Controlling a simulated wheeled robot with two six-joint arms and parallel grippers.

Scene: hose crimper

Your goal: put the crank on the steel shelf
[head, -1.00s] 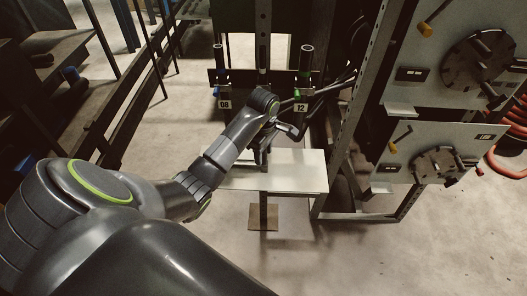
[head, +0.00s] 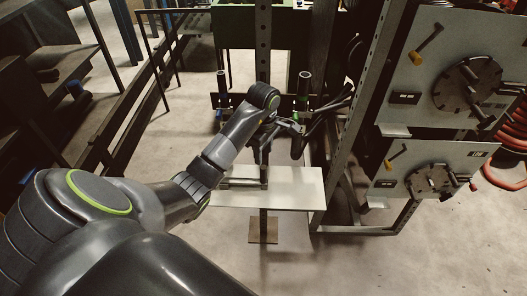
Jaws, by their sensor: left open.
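The steel shelf (head: 295,192) is a pale flat plate on a post in the middle of the head view. A grey bar-like piece (head: 243,183), which looks like the crank, lies on its left part. My left gripper (head: 265,150) is above the shelf near that piece, open, with its fingers pointing down. The fingers are dark and small, and no object shows between them. My arm hides part of the shelf's left end. My right gripper is not in view.
A panel with a round dark disc (head: 432,180) and a small orange-handled lever (head: 396,157) stands at the right, with a similar panel (head: 470,84) above it. Dark hoses (head: 325,118) hang behind the shelf. Dark racks (head: 45,80) line the left. Floor is clear in front.

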